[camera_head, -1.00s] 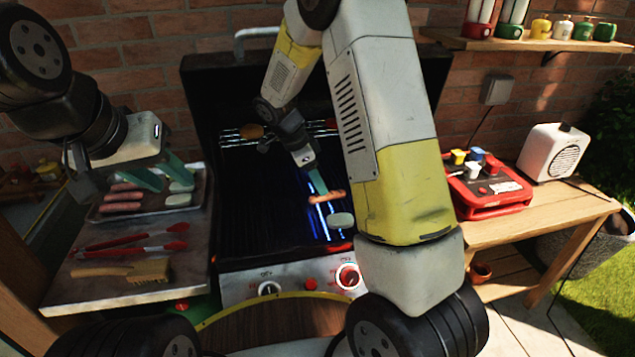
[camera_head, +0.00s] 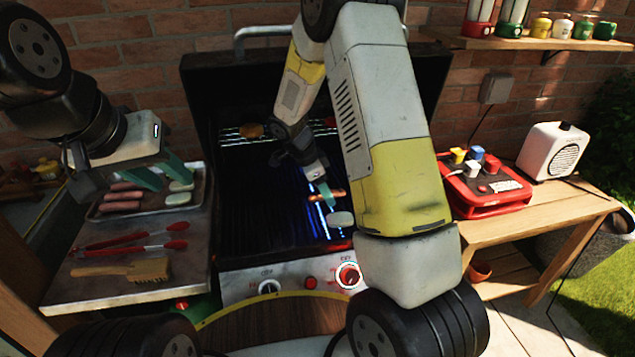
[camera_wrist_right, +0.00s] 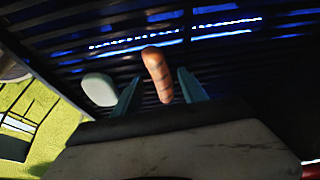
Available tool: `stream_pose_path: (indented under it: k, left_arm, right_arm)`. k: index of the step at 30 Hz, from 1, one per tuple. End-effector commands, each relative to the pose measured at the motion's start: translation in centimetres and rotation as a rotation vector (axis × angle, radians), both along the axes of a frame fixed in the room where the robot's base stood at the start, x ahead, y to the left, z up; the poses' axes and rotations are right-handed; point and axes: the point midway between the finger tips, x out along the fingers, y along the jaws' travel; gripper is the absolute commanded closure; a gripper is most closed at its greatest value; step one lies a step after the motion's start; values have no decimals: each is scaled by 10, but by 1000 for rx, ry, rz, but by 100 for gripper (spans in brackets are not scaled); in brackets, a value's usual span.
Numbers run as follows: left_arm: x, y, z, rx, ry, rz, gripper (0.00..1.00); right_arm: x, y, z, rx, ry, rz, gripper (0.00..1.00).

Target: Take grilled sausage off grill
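A browned sausage (camera_head: 341,193) lies on the dark grill grate (camera_head: 262,215), near its right side. In the right wrist view the sausage (camera_wrist_right: 157,73) lies between the two teal fingers of my right gripper (camera_wrist_right: 160,95), with a gap on each side. In the head view my right gripper (camera_head: 326,193) reaches down over the sausage and partly hides it. The right gripper is open. My left gripper (camera_head: 165,178) is open and empty above the metal tray (camera_head: 198,190) on the left side shelf.
A pale oval piece (camera_head: 340,218) lies on the grate just in front of the sausage. The tray holds several pink sausages (camera_head: 122,206) and pale pieces. Red tongs (camera_head: 135,243) and a wooden brush (camera_head: 125,271) lie before it. The grill's open lid (camera_head: 205,90) stands behind.

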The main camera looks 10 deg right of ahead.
Motion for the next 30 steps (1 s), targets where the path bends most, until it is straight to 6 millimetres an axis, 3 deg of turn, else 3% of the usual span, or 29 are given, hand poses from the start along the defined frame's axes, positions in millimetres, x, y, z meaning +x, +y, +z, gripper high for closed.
stream_pose_path:
  k: [1, 7, 19, 28, 30]
  left_arm:
    - [0, 0, 0, 0, 0, 0, 64]
    - [0, 0, 0, 0, 0, 0, 64]
    - [0, 0, 0, 0, 0, 0, 64]
    - [0, 0, 0, 0, 0, 0, 64]
    - [0, 0, 0, 0, 0, 0, 64]
  right_arm:
    - [0, 0, 0, 0, 0, 0, 62]
    - [0, 0, 0, 0, 0, 0, 100]
    - [0, -1, 2, 0, 0, -2, 100]
    - [1, 0, 38, 2, -5, -1, 100]
    - [-10, 10, 39, 1, 2, 4, 100]
